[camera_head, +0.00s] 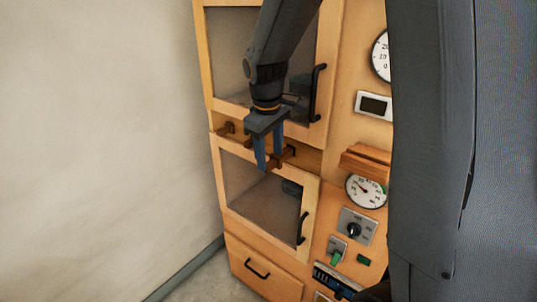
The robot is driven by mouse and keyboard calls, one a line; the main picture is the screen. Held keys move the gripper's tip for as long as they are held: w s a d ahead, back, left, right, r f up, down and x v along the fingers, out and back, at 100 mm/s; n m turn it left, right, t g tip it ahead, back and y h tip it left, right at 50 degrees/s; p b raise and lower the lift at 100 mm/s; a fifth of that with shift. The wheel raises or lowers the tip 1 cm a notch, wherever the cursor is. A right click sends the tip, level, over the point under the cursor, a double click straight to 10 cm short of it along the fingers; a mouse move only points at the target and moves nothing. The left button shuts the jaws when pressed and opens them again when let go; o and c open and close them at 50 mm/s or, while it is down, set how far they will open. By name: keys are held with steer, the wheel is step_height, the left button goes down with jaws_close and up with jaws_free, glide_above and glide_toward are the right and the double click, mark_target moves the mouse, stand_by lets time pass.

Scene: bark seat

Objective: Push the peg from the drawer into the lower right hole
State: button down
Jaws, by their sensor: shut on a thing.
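My gripper (269,165) has blue fingers and points down in front of the wooden strip (307,158) between two glass-fronted doors. It is shut on a brown peg (287,154), which shows to the right of the fingers. The peg's end is close to the strip; I cannot tell whether it is inside a hole. Another brown peg (226,127) sticks out of the strip at the left, and a brown piece shows just behind my gripper. The lower right hole is not clearly visible. The drawer (262,270) at the bottom is shut.
The upper door (318,75) and lower door (311,190) have black handles that stick out. A wooden ledge (366,162), gauges (366,191) and switches (357,228) are to the right. A pale wall (100,130) and free room lie left.

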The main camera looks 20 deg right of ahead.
mark_target(277, 157)
steer(key=shift+w+d+p, duration=0.4)
steer(key=shift+w+d, duration=0.15)
steer(key=shift+d, duration=0.25)
steer(key=shift+w+d+p, duration=0.35)
steer(key=shift+w+d, duration=0.2)
steer(key=shift+d, duration=0.25)
stand_by(1.9)
steer(key=c, duration=0.7)
jaws_free()
steer(key=shift+c, duration=0.2)
steer(key=shift+r, duration=0.1)
steer(key=r+b, duration=0.1)
steer(key=r, duration=0.1)
steer(key=r+b, duration=0.1)
steer(key=r, duration=0.2)
steer(key=s+r, duration=0.1)
steer(key=r, duration=0.1)
steer(key=shift+a+r+b, duration=0.3)
steer(key=shift+a+b, duration=0.05)
steer(key=shift+b, duration=0.05)
steer(key=s+a+f+m+b, duration=0.2)
steer(key=s+f+m+b, duration=0.1)
steer(key=s+f, duration=0.5)
steer(key=s+a+f+m+y+b, duration=0.1)
steer(key=s+f+m+b, duration=0.2)
steer(key=f, duration=1.1)
steer(key=s+b, duration=0.2)
steer(key=s, duration=0.3)
steer(key=shift+a+f+m, duration=0.25)
steer(key=shift+a+m, duration=0.15)
